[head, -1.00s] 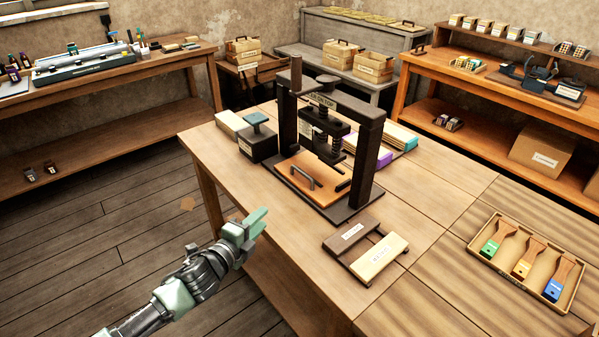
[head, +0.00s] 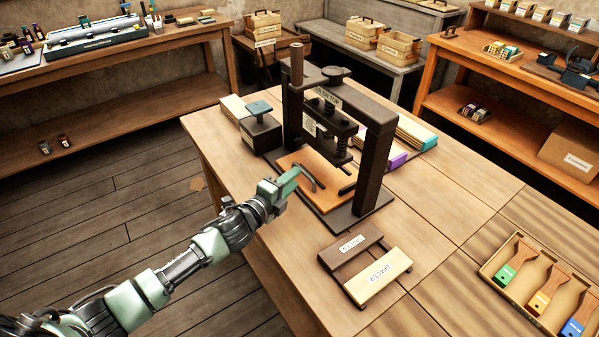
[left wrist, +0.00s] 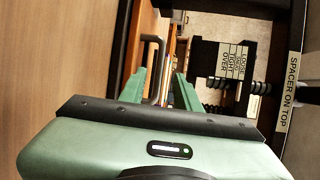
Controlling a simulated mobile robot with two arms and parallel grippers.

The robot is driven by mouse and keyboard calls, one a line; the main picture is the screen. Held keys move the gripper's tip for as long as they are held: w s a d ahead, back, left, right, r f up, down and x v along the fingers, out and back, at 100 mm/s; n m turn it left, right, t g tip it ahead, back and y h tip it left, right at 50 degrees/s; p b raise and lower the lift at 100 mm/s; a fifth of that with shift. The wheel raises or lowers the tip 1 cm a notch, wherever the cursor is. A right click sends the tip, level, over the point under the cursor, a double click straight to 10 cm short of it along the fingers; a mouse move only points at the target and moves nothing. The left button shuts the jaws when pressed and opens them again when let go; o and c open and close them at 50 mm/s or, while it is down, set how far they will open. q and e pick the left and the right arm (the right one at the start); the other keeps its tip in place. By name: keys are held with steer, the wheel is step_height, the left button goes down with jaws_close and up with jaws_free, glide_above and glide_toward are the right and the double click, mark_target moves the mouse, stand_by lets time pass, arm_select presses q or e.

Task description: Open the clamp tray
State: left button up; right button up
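The clamp tray (head: 327,200) is an orange-brown board lying in the base of the dark handwheel press (head: 372,165). Its grey bar handle (head: 310,178) stands on top. My left gripper (head: 290,180) is at the handle's near left side, partly covering it. In the left wrist view the two green fingers of the left gripper (left wrist: 160,88) are apart, and the handle (left wrist: 162,62) shows between or just beyond them. I cannot tell whether they touch it. My right gripper is not in view.
A dark board and a pale spacer board (head: 380,276) lie in front of the press. A block with a grey-blue top (head: 260,130) stands left of it. A brush tray (head: 490,268) is at right. The table's left front edge is clear.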

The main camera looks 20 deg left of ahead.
arm_select(q)
steer(key=x, duration=0.3)
steer(key=shift+w+d+f, duration=0.1)
steer(key=shift+w+f, duration=0.05)
steer(key=shift+w, duration=0.35)
jaws_close()
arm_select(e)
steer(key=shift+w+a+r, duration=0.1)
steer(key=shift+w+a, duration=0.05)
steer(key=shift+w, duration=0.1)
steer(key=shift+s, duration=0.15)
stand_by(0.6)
